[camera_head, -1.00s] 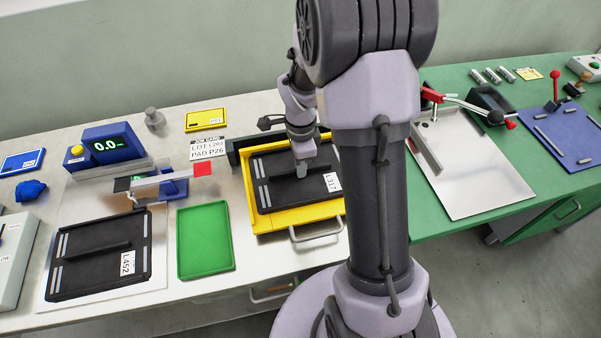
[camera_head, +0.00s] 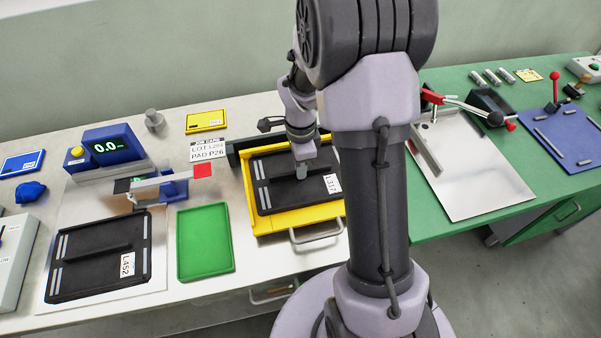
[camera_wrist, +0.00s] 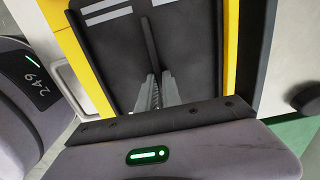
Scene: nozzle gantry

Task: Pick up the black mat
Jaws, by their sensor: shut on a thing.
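One black mat (camera_head: 281,196), with two grey strips, a raised middle rib and a white label, lies in the yellow tray (camera_head: 296,217). My gripper (camera_head: 302,172) is over this mat, pointing down, and my arm hides its far right part. In the wrist view my gripper (camera_wrist: 159,82) has its fingers on either side of the rib of the mat (camera_wrist: 112,55), shut on it. The mat still appears to be down inside the tray. A second black mat (camera_head: 83,273), labelled L452, lies on a metal plate at the left.
A green tray (camera_head: 205,243) stands between the two mats. A scale with a blue display (camera_head: 107,147) and a job card (camera_head: 207,149) are behind. A red-handled clamp (camera_head: 487,106) stands on the green table at right.

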